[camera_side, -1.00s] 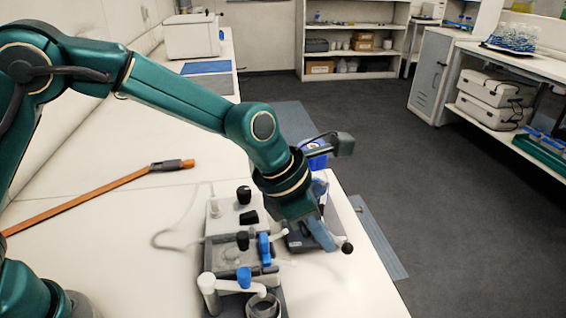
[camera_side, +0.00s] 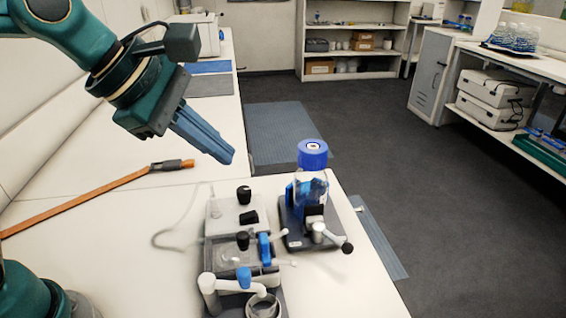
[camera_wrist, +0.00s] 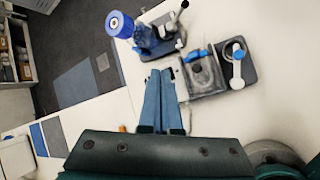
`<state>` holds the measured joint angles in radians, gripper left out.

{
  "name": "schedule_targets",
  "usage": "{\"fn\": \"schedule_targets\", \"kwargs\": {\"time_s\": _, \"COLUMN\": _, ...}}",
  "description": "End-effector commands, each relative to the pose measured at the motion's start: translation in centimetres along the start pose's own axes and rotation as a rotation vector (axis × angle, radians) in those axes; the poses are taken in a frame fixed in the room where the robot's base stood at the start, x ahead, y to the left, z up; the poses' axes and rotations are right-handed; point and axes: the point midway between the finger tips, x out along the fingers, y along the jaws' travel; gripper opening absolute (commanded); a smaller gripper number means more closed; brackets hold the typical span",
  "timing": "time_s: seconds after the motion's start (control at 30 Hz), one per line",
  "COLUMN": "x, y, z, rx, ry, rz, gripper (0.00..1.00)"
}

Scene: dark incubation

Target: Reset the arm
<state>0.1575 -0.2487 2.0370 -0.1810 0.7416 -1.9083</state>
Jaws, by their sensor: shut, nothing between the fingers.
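My gripper (camera_side: 205,135) is raised above the white bench, left of the bottle and the apparatus in the side view. Its blue fingers are together and hold nothing; they also show in the wrist view (camera_wrist: 161,100). A blue-capped bottle (camera_side: 312,178) stands upright on a dark base with a black-knobbed lever (camera_side: 333,238). The bottle is at the top in the wrist view (camera_wrist: 122,27). A grey apparatus with black knobs and a blue clip (camera_side: 264,248) stands next to it. My gripper touches none of these.
An orange strap with a dark buckle (camera_side: 173,164) lies on the bench (camera_side: 120,240) below my gripper. A thin cable lies left of the apparatus. A white device stands at the bench's far end. The bench's right edge drops to the dark floor (camera_side: 400,160).

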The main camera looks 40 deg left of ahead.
Motion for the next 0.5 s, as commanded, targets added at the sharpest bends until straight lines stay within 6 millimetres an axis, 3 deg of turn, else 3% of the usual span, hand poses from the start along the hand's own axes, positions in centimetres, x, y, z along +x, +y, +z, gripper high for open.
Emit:
{"fn": "schedule_targets", "kwargs": {"time_s": 0.2, "x": -2.9, "y": -2.9, "z": -4.5, "rx": 0.559, "ry": 0.094, "rz": 0.029, "gripper": 0.0}}
{"fn": "schedule_targets", "kwargs": {"time_s": 0.5, "x": -3.5, "y": -7.7, "z": -8.9, "rx": 1.339, "ry": 0.181, "rz": -0.097, "gripper": 0.0}}
